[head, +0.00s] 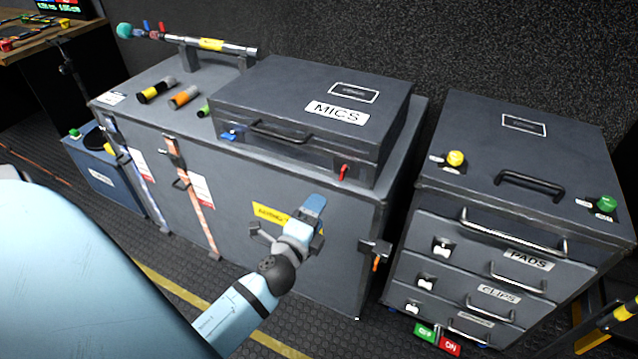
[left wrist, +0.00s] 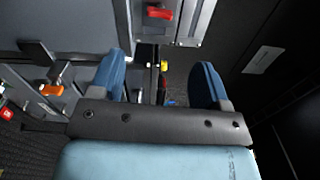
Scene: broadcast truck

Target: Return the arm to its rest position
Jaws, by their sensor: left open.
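My left arm comes in from the lower left in the head view. Its left gripper (head: 300,222) is in front of the large dark case (head: 340,245), below the MICS box. In the left wrist view the two blue fingers of the left gripper (left wrist: 165,85) stand wide apart with nothing between them. Whether the gripper touches the case front cannot be told. My right gripper is in neither view.
The MICS case (head: 235,95) lies on the large case. A drawer cabinet (head: 510,185) stands to the right, with handles sticking out. A blue bin (head: 105,185) stands at left. Latches (head: 375,250) jut from the large case. Ribbed floor with a yellow line (head: 185,290) is open in front.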

